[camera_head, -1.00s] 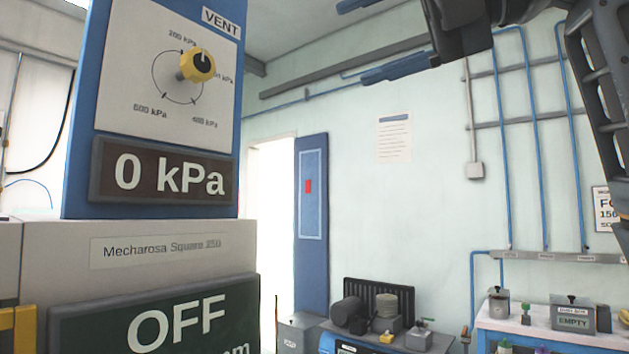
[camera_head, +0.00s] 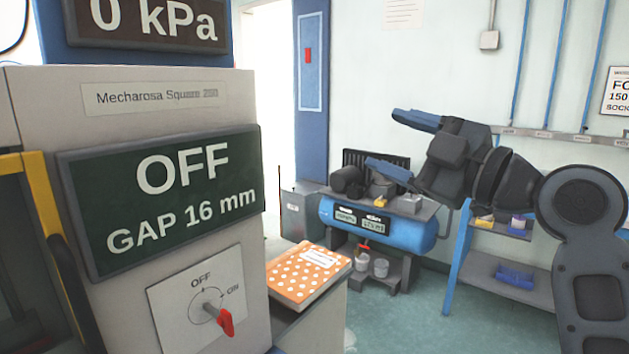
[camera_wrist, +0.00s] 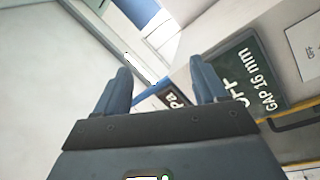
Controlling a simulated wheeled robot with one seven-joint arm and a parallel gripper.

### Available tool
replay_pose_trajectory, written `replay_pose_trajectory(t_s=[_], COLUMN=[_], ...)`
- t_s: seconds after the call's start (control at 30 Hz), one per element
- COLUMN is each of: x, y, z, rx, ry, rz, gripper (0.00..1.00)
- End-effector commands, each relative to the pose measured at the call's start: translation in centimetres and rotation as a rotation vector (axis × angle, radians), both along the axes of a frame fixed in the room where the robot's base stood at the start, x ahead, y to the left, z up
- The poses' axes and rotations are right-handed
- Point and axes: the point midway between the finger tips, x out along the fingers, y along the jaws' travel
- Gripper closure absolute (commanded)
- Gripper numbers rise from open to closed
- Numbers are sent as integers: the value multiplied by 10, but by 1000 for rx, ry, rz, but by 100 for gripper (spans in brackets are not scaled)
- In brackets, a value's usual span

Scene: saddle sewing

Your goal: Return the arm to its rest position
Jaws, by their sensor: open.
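My gripper (camera_head: 397,143) is at the right of the head view, held in the air in front of the blue compressor bench and the shelf. Its two blue fingers point left and stand apart, with nothing between them. In the wrist view my gripper (camera_wrist: 162,90) also shows two separated fingers and no object. My dark grey arm reaches in from the right edge of the head view.
A machine (camera_head: 45,105) fills the left, its display (camera_head: 165,195) reading OFF, GAP 16 mm. Its red-tipped switch (camera_head: 217,312) sits below. An orange dotted book (camera_head: 308,274) lies on a ledge. The blue compressor (camera_head: 400,228) and a shelf (camera_head: 520,283) stand behind my arm.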

Motion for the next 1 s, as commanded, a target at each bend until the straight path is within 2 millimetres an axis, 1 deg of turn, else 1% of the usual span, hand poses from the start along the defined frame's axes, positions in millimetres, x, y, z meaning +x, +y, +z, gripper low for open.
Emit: replay_pose_trajectory(t_s=[0.03,0.1,0.17,0.2,0.27,0.3,0.37,0.4,0.47,0.5,0.57,0.6,0.67,0.73,0.87,0.9,0.97,1.0], x=[-3,-8,-14,-19,-28,-35,-47,-56,-71,-81,-98,-110,-128,-152,-198,-213,-235,-250], y=[-2,-7,-12,-15,-20,-23,-28,-31,-35,-38,-43,-46,-51,-56,-66,-69,-73,-75], z=[-26,-56,-82,-99,-124,-140,-164,-179,-201,-215,-235,-248,-265,-284,-313,-320,-329,-335], rx=[48,115,171,206,259,291,338,369,411,439,478,503,538,575,636,652,673,688], ry=[52,114,164,197,244,273,316,344,380,405,438,459,488,520,567,580,597,608], rz=[-26,-69,-107,-133,-171,-197,-235,-261,-299,-325,-364,-389,-427,-469,-542,-564,-593,-612], gripper=[29,29,29,29,29,29,29,29,29,29,29,29,29,29,29,29,29,29])
